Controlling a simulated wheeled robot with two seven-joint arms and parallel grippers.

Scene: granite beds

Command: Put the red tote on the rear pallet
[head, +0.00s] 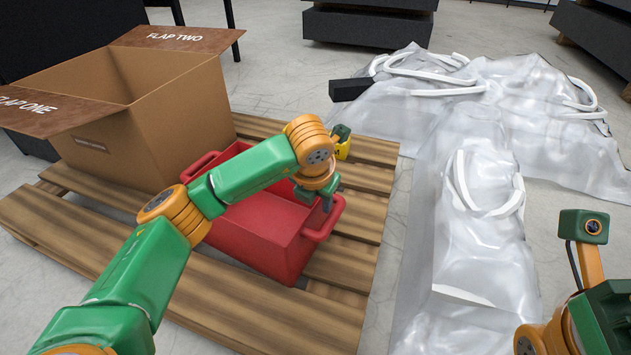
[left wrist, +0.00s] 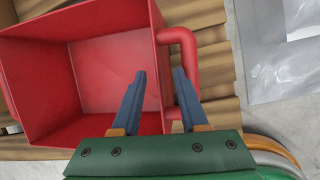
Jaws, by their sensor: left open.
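The red tote (head: 265,228) is an open box with a loop handle at each end. It stands upright and empty on a wooden pallet (head: 225,305). My left gripper (head: 326,204) is open at the tote's right end, by the handle (head: 328,222). In the left wrist view, the left gripper (left wrist: 158,72) has one dark finger over the inside of the tote (left wrist: 105,80) and the other over the handle (left wrist: 187,65). Whether the fingers touch it is unclear. Part of my right arm shows at the lower right of the head view; its fingers are not visible.
An open cardboard box (head: 165,105) with flaps stands on the same pallet, behind the tote. Crumpled clear sheeting with white straps (head: 480,240) covers the floor at right. Dark slabs (head: 368,25) stand at the back.

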